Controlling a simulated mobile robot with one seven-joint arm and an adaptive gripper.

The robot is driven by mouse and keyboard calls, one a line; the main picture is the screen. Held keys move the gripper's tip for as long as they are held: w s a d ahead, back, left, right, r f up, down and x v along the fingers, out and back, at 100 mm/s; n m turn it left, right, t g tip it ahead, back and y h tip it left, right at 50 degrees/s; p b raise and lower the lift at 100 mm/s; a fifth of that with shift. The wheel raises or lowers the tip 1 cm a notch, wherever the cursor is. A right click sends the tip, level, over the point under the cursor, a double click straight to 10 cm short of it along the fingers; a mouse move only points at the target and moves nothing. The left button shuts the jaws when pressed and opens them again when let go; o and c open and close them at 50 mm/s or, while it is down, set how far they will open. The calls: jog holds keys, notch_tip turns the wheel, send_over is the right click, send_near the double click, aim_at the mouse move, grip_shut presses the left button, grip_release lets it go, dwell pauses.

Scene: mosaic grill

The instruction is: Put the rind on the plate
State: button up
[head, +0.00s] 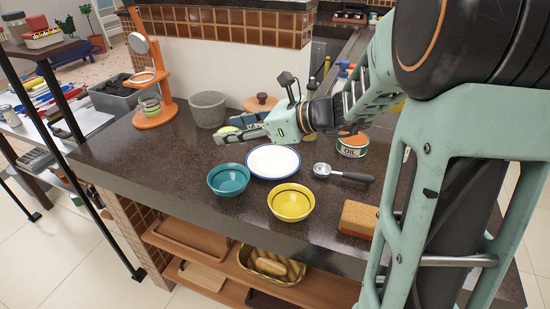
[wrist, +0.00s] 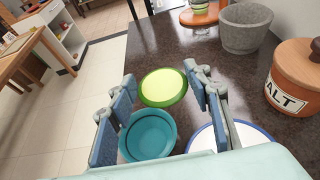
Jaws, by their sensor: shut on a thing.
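The rind (wrist: 163,88), a round piece with a green rim and a pale yellow-green face, sits between the fingertips of my gripper (wrist: 161,80). My gripper is shut on it. In the head view the rind (head: 227,131) shows partly behind the fingers of my gripper (head: 222,136), above the counter. The plate (head: 273,161) is white with a blue rim and lies on the counter, to the right of and below the fingertips in the picture. The wrist view shows part of the plate (wrist: 247,134) at lower right, partly hidden by the gripper.
A teal bowl (head: 229,181) and a yellow bowl (head: 291,203) stand in front of the plate. A grey mortar (head: 208,109) and an orange stand (head: 155,116) are behind. The counter's left part is clear.

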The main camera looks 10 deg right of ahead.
jog(key=w+d+f, duration=0.1)
jog(key=d+f, duration=0.3)
jog(key=d, duration=0.3)
jog(key=b, duration=0.1)
send_over(278, 165)
jog(key=f, duration=0.1)
jog(key=a+f, duration=0.1)
jog(key=f, duration=0.1)
jog(key=shift+s+f, duration=0.15)
jog(key=shift+f, duration=0.15)
jog(key=f, duration=0.1)
jog(key=d+f, duration=0.1)
jog(key=f, duration=0.1)
jog(key=shift+f+b, duration=0.3)
jog(key=shift+b, duration=0.05)
jog(key=shift+f, duration=0.25)
jog(key=shift+f, duration=0.2)
jog(key=o, duration=0.9)
jog(key=shift+c, duration=0.2)
jog(key=shift+r, duration=0.15)
